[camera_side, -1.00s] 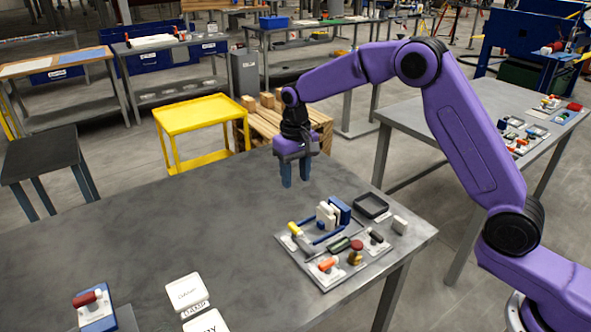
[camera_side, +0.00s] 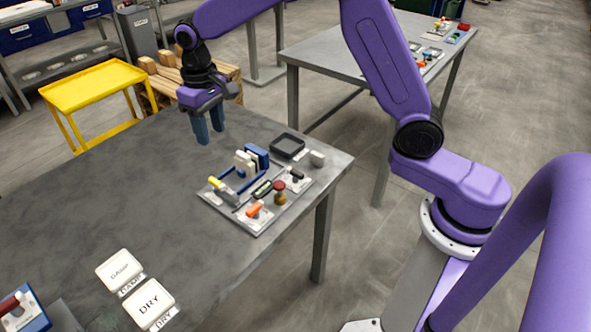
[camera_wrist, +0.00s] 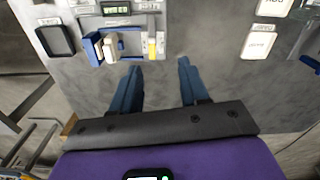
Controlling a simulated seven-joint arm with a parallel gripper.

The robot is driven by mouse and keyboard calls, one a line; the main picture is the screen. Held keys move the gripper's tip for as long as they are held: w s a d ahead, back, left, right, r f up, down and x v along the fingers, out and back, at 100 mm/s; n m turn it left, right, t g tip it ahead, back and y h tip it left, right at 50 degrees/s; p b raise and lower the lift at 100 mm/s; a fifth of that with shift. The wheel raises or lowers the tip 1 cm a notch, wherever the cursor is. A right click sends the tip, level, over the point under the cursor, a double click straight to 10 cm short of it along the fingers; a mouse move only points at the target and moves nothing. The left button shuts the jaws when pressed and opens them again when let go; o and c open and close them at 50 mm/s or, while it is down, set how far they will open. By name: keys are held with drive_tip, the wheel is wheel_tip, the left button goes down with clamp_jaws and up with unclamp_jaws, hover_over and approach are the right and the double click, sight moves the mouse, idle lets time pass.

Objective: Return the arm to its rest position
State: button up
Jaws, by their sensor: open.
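My gripper (camera_side: 209,136) hangs over the grey table with its two blue fingers pointing down. It is empty, and in the wrist view (camera_wrist: 158,64) the fingertips stand clearly apart. The small filter press (camera_side: 229,184) sits on a light base plate, to the right of and nearer the camera than my gripper. It has white plates (camera_side: 244,162), a blue end plate (camera_side: 257,155), blue rails and a yellow-tipped handle (camera_side: 215,183). My fingers are clear of it. In the wrist view the white plates (camera_wrist: 110,49) lie beyond the fingertips, to the left.
A black tray (camera_side: 287,146) and a small white block (camera_side: 317,159) stand beside the press. Orange (camera_side: 254,210) and red (camera_side: 280,185) controls are in front. DAMP (camera_side: 120,270) and DRY (camera_side: 150,303) pads lie at the table's front. The table's left middle is bare.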

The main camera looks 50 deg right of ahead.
drive_tip(key=s+d+r+n, duration=0.1)
drive_tip(key=s+r+n, duration=0.15)
drive_tip(key=s, duration=0.65)
drive_tip(key=s+d+r+n, duration=0.1)
drive_tip(key=s+n, duration=0.2)
drive_tip(key=s, duration=0.7)
drive_tip(key=s+d+f+n, duration=0.1)
drive_tip(key=s+d+n, duration=0.1)
drive_tip(key=s+d, duration=0.2)
drive_tip(key=s+d+f+n, duration=0.1)
drive_tip(key=s+d+n, duration=0.2)
drive_tip(key=s, duration=0.8)
drive_tip(key=shift+s+d, duration=0.3)
drive_tip(key=shift+d, duration=0.3)
